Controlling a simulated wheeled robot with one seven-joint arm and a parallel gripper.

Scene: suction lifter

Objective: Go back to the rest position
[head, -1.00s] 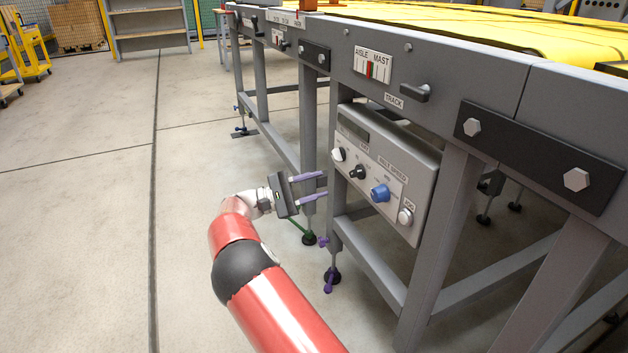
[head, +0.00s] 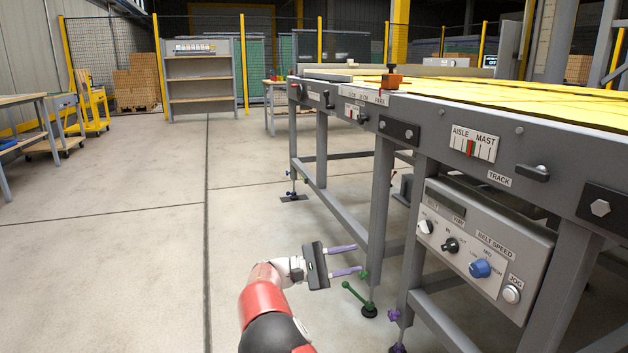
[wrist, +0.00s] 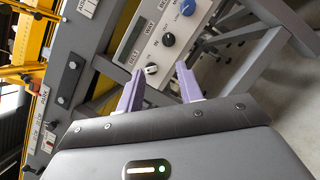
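My gripper (head: 345,260) is in the lower middle of the head view, at the end of my red arm. Its two purple fingers are apart with nothing between them, so it is open and empty. They point right, toward the grey conveyor frame (head: 383,190), left of the belt speed control box (head: 535,262). In the wrist view the fingers (wrist: 157,85) point up toward the control box's knobs, with a gap I cannot judge exactly. The box carries a blue knob (head: 480,268), a black knob and white buttons.
The conveyor with its yellow belt (head: 470,88) fills the right side. Its legs and a green-handled foot (head: 368,310) stand close to my gripper. Open floor (head: 110,240) lies to the left. A shelf (head: 200,80), yellow cart (head: 92,108) and workbench (head: 30,100) stand farther back.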

